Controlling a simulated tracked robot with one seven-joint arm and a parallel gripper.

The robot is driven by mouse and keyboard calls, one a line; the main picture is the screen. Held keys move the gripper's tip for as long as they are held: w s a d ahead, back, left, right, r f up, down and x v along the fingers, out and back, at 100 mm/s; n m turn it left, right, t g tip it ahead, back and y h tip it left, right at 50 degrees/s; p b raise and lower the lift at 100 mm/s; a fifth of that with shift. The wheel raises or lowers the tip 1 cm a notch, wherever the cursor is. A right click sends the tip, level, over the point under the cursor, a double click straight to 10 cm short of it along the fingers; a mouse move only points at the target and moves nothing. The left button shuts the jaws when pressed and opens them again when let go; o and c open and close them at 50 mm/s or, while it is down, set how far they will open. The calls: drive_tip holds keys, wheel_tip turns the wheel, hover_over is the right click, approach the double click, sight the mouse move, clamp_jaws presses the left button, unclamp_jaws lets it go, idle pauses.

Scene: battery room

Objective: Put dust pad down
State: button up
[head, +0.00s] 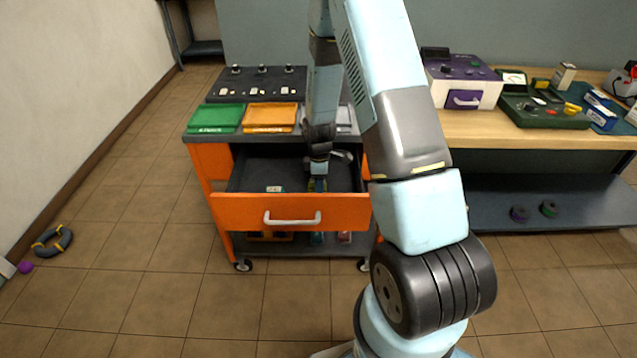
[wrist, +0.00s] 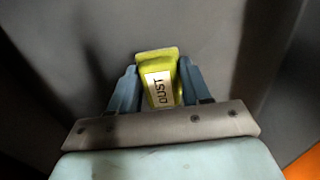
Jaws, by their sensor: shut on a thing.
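The dust pad (wrist: 159,68) is yellow-green with a white label reading "DUST". In the wrist view it sits between the two blue fingers of my gripper (wrist: 157,88), which is shut on it. Dark grey surface lies behind it. In the head view my gripper (head: 317,184) points down inside the open orange drawer (head: 343,213) of the cart, at the right part of the drawer. The pad is mostly hidden there by the gripper. I cannot tell whether the pad touches the drawer floor.
A small labelled item (head: 274,189) lies in the drawer left of my gripper. Green (head: 216,118) and orange (head: 270,117) trays stand on the cart top. A workbench (head: 480,128) with instruments stands at right. The drawer's left part is mostly clear.

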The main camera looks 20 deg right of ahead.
drive_tip(key=o, duration=1)
drive_tip(key=shift+s+f, duration=0.4)
drive_tip(key=shift+s, duration=0.05)
drive_tip(key=shift+r, duration=0.1)
drive_tip(key=s+r+m+t, duration=0.1)
drive_tip(key=s+r+m, duration=0.15)
drive_tip(key=r, duration=0.85)
drive_tip(key=s+r+m+t, duration=0.1)
drive_tip(key=s+r+m, duration=0.15)
drive_tip(key=r, duration=0.95)
drive_tip(key=s+r+m, duration=0.2)
drive_tip(key=s+r, duration=0.2)
drive_tip(key=r, duration=0.7)
drive_tip(key=s+r+m+t, duration=0.1)
drive_tip(key=s+r+m, duration=0.1)
drive_tip(key=s+r, duration=0.2)
drive_tip(key=s+r+m+t, duration=0.1)
drive_tip(key=s+r+m, duration=0.2)
drive_tip(key=s, duration=0.5)
drive_tip(key=s+r+m+t, duration=0.1)
drive_tip(key=s+r+m, duration=0.1)
drive_tip(key=s+r, duration=0.3)
drive_tip(key=shift+s+a, duration=0.3)
drive_tip(key=shift+s, duration=0.5)
